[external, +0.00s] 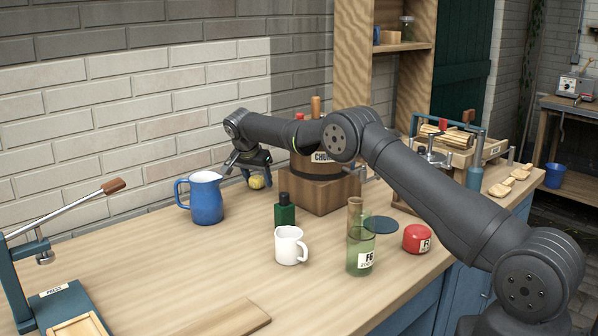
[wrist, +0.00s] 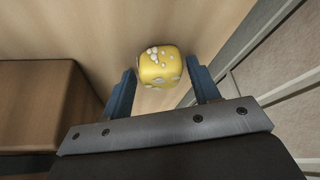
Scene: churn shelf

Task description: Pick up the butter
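The butter is a yellow lump with pale specks (external: 257,182). It rests on the wooden worktop at the back, left of the churn's wooden block. In the wrist view the butter (wrist: 160,68) lies between the tips of my two blue fingers, with a small gap on each side. My gripper (external: 249,178) is open and points down over the butter. It also shows in the wrist view (wrist: 161,80). I cannot tell exactly how far down the fingers reach beside the butter.
The wooden block (external: 318,193) under the churn (external: 301,163) stands close right of the butter. A blue jug (external: 206,200) stands to the left, and a green bottle (external: 285,212) in front. The brick wall (external: 130,110) is close behind. A white mug (external: 291,247) stands further forward.

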